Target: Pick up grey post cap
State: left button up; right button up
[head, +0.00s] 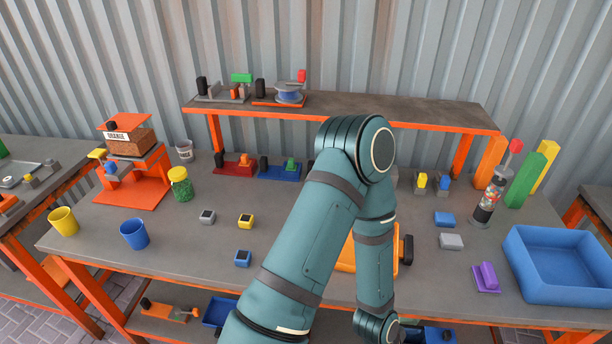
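A small grey cap-like block (207,217) with a dark square on top sits on the workbench, left of the middle. A second, lighter grey block (451,241) with a plain top lies on the right half of the bench. I cannot tell which of the two is the grey post cap. One teal arm of mine rises from the bottom, bends at a high elbow and drops toward the bench's front edge. Its gripper is out of view, and my other gripper does not show. Nothing is seen touching either grey block.
Yellow (246,221) and blue (243,258) blocks sit near the left grey one. A blue block (444,218), purple piece (487,278) and blue bin (513,252) are at right. My arm partly covers an orange item (346,258). A raised shelf (420,111) spans the back.

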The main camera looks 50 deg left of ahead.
aim_at(208, 217)
jog(key=u, duration=2.3)
jog(key=j+z, duration=0.15)
jog(key=z, duration=0.25)
jog(key=j+z, duration=0.15)
jog(key=z, duration=0.2)
jog(key=j+z, duration=0.15)
jog(key=z, duration=0.25)
jog(key=j+z, duration=0.15)
jog(key=z, duration=0.25)
jog(key=k+j+z, duration=0.2)
jog(key=j+z, duration=0.15)
jog(key=j, duration=0.25)
jog(key=k+j+z, duration=0.2)
jog(key=i+j, duration=0.05)
jog(key=j, duration=0.05)
